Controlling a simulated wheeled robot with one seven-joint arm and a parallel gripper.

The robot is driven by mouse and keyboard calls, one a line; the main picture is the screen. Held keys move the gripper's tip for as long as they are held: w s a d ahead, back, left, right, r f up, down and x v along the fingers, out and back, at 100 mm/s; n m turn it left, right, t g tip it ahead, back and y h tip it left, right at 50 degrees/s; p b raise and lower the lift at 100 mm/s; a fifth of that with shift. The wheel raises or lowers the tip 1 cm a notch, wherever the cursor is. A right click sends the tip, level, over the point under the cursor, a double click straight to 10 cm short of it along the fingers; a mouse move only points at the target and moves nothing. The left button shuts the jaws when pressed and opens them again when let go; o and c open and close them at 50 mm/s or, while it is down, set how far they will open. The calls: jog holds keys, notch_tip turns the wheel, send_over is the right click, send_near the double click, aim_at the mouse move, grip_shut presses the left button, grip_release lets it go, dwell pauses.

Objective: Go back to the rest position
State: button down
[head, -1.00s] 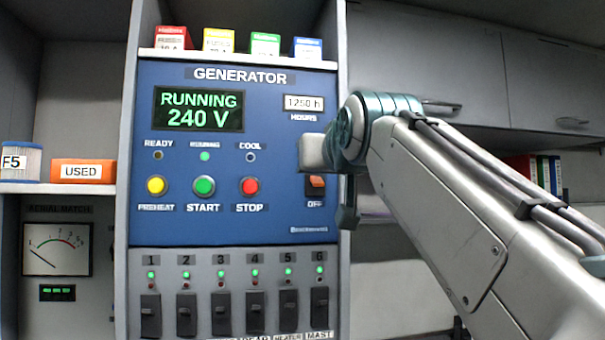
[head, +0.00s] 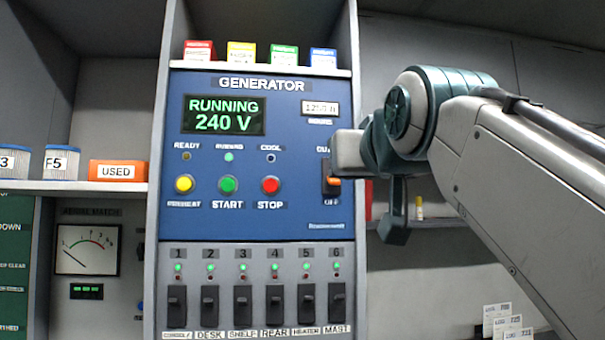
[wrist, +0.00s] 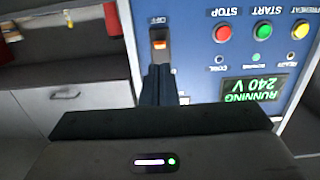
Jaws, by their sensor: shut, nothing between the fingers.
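My gripper (wrist: 158,72) shows in the wrist view with its dark fingers together and nothing between them. They point toward the blue generator panel (wrist: 192,75), just below the orange-tipped switch (wrist: 159,45) in that upside-down picture. I cannot tell the exact gap to the panel. In the head view the orange switch (head: 334,181) sits at the panel's right edge, above the word OFF, partly behind my arm's end. The fingers are not clear there. The generator display (head: 223,115) reads RUNNING 240 V, and the green running lamp (head: 229,157) is lit.
Breaker switches (head: 243,303) line the panel below, with green lamps lit. Coloured boxes (head: 241,53) stand on top. The left shelf holds an orange USED box (head: 119,171) and canisters (head: 61,162). A grey cabinet (wrist: 90,75) stands beside the panel.

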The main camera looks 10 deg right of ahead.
notch_tip(320, 180, down, 23)
jog(key=w+g+p, duration=0.3)
jog(key=g+p, duration=0.1)
jog(key=g, duration=0.3)
jog(key=s+f+g+p, duration=0.1)
jog(key=s+f+g, duration=0.1)
jog(key=s+f, duration=0.3)
jog(key=s+f+g+p, duration=0.1)
jog(key=s+f+g, duration=0.2)
jog(key=f, duration=0.9)
jog(key=s+f+g+p, duration=0.1)
jog(key=s+f+g, duration=0.1)
jog(key=s+f, duration=0.4)
notch_tip(320, 180, down, 3)
jog(key=shift+s+d+f+p, duration=0.1)
jog(key=shift+s+d+p, duration=0.25)
jog(key=shift+d+p, duration=0.1)
